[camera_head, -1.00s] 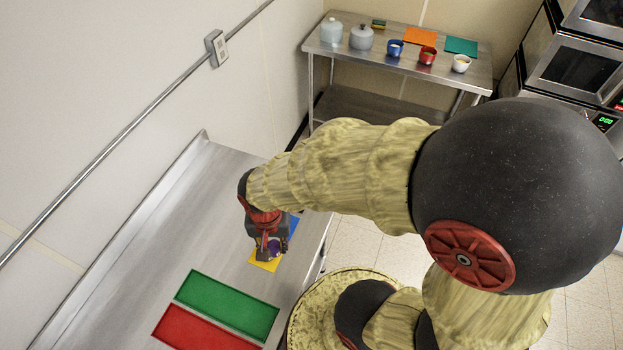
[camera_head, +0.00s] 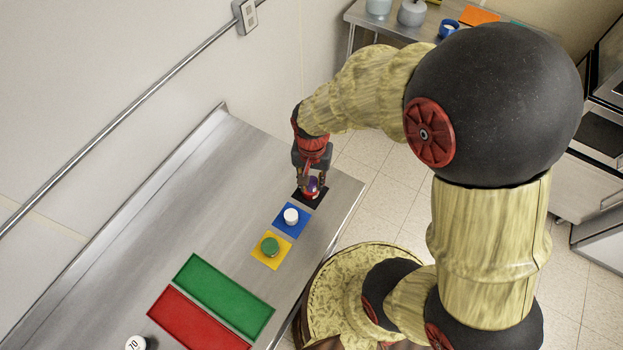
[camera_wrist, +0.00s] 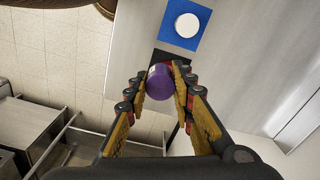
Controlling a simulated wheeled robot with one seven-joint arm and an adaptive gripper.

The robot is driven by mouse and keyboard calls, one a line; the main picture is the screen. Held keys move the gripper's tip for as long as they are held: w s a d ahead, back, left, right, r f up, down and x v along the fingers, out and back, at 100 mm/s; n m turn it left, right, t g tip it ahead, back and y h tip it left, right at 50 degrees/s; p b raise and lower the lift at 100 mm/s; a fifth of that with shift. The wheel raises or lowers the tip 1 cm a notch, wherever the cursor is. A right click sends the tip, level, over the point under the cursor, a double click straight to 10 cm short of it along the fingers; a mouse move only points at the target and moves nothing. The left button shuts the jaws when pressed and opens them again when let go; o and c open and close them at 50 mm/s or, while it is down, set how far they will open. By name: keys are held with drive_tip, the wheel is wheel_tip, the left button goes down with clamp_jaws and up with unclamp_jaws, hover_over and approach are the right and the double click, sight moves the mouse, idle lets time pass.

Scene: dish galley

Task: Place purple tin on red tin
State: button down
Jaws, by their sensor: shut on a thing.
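My gripper (camera_head: 312,184) is shut on the purple tin (camera_wrist: 160,82), which shows between the fingers in the wrist view. In the head view the purple tin (camera_head: 312,183) is over the black square (camera_head: 301,195) at the table's far right end. A bit of red, seemingly the red tin (camera_head: 311,194), shows just under the purple tin. It is mostly hidden, and I cannot tell whether the two tins touch. The black square also shows partly behind the purple tin in the wrist view (camera_wrist: 166,56).
A white tin (camera_head: 291,215) stands on a blue square (camera_head: 282,226), and a green tin (camera_head: 269,246) on a yellow square (camera_head: 271,262). Green (camera_head: 224,297) and red (camera_head: 198,320) trays lie nearer. A numbered white thing (camera_head: 136,343) sits at the bottom edge. The table's left side is clear.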

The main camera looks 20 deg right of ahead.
drive_tip(key=w+f, duration=0.1)
drive_tip(key=f, duration=0.1)
drive_tip(key=w+d+f, duration=0.1)
drive_tip(key=w+f, duration=0.3)
drive_tip(key=shift+d+f, duration=0.15)
drive_tip(key=shift+d, duration=0.15)
drive_tip(key=shift+f, duration=1.45)
drive_tip(key=shift+f+b, duration=0.15)
drive_tip(key=shift+b, duration=0.2)
drive_tip(key=c, duration=1.5)
unclamp_jaws()
drive_tip(key=shift+c, duration=0.2)
